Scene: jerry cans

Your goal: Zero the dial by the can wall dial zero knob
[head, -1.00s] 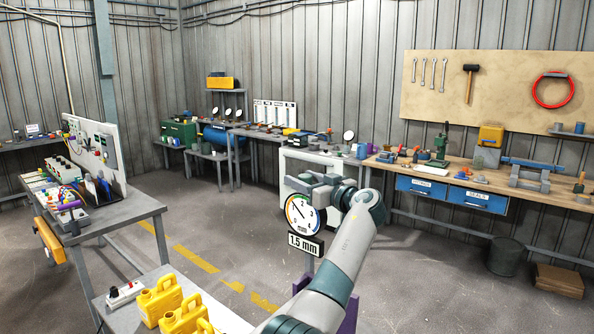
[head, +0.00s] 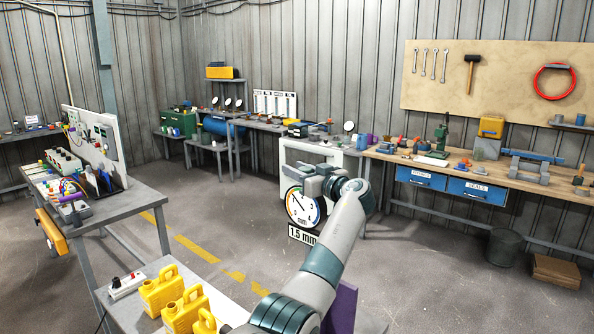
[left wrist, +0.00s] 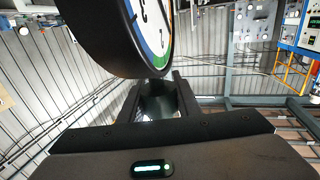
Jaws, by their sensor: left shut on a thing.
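The round white dial (head: 303,207) with a coloured ring and a dark needle stands at the middle of the head view. Its needle points up and left. A "1.5 mm" sign (head: 302,236) sits under it. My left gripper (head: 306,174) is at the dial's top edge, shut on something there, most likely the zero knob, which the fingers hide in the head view. In the left wrist view the dial's dark rim and part of its face (left wrist: 158,38) loom over my left gripper (left wrist: 157,95), with a dark piece between the fingers. My right gripper is not in view.
Yellow jerry cans (head: 162,290) and a power strip (head: 127,285) stand on a near table at lower left. A control-panel bench (head: 100,207) is at the left, a long workbench (head: 420,165) at the right. The floor around a yellow line is open.

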